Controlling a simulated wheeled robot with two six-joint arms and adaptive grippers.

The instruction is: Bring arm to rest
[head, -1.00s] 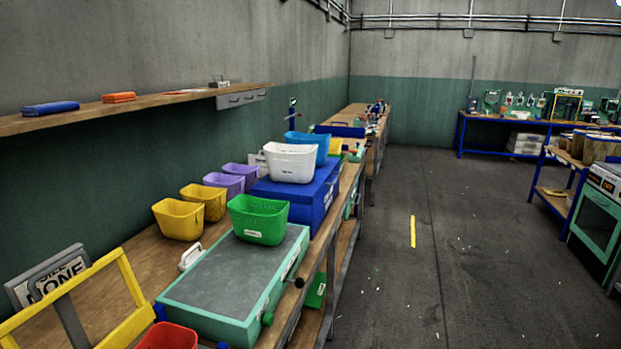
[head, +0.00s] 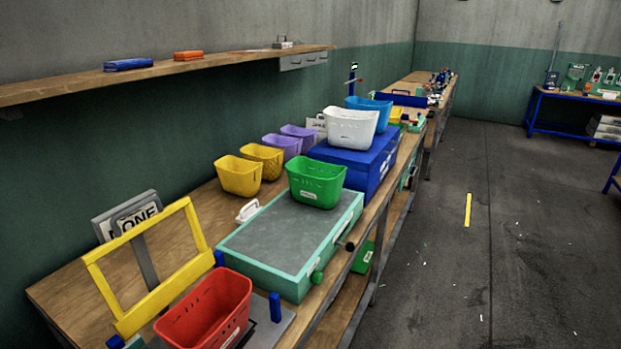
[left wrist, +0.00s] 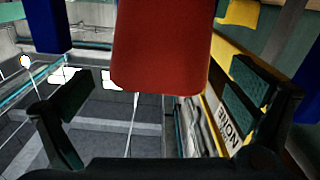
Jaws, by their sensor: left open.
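My left gripper (left wrist: 162,95) shows only in the left wrist view. Its two dark fingers are spread wide, with nothing held between them. A red bin (left wrist: 160,50) is beyond and between the fingers, apart from them as far as I can tell. In the head view a red bin (head: 207,312) sits at the near end of the workbench (head: 80,285), in front of a yellow frame (head: 150,270). Neither arm shows in the head view, and my right gripper is not seen.
A green bin (head: 317,185) stands on a teal-edged press (head: 285,240). White (head: 350,128) and blue (head: 369,108) bins stand on a blue box (head: 372,160). Yellow and purple bins line the wall. A shelf (head: 200,70) hangs above. The floor (head: 430,270) to the right is clear.

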